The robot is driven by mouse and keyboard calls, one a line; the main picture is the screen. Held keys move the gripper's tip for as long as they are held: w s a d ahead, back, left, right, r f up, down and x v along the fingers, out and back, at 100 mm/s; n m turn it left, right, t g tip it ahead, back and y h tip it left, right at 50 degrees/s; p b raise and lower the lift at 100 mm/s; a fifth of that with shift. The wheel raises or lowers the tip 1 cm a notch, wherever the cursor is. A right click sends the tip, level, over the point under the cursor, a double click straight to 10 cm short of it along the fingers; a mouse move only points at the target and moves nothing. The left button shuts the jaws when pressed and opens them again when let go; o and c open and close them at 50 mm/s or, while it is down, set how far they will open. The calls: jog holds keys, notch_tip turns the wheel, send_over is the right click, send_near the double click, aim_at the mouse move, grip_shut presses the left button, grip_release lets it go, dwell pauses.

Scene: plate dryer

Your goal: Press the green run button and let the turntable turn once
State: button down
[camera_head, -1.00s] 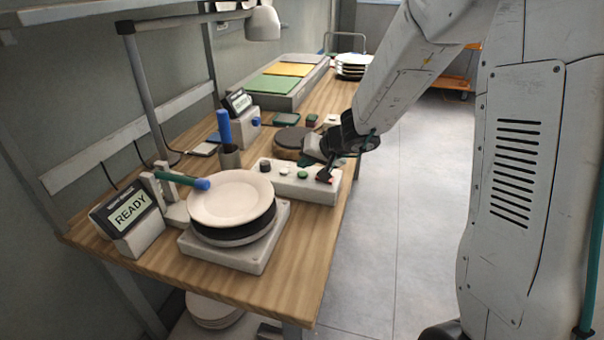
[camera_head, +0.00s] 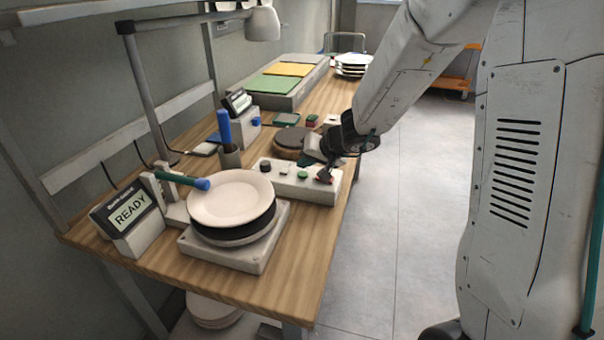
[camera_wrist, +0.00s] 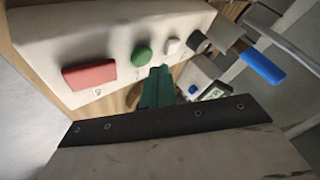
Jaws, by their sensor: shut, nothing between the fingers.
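The green run button (camera_head: 303,175) sits on a white control box (camera_head: 328,190), between a red button (camera_head: 324,177) and a white button (camera_head: 284,169). In the wrist view the green button (camera_wrist: 142,56) is just beyond the teal tips of my gripper (camera_wrist: 157,84), with the red button (camera_wrist: 89,75) to its left. My gripper is shut and empty. In the head view my gripper (camera_head: 317,157) is over the back of the box, its tips partly hidden. Whether it touches anything cannot be told. A white plate (camera_head: 231,199) lies on the turntable (camera_head: 236,237), and the display (camera_head: 129,210) reads READY.
A blue-tipped nozzle (camera_head: 202,184) points over the plate's edge. A blue-handled tool (camera_head: 225,128) stands in a cup behind it. A round dark wooden disc (camera_head: 290,138) lies behind the control box. The front of the table (camera_head: 302,268) is clear.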

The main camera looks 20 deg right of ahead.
jog(key=shift+f, duration=0.15)
jog(key=shift+f, duration=0.3)
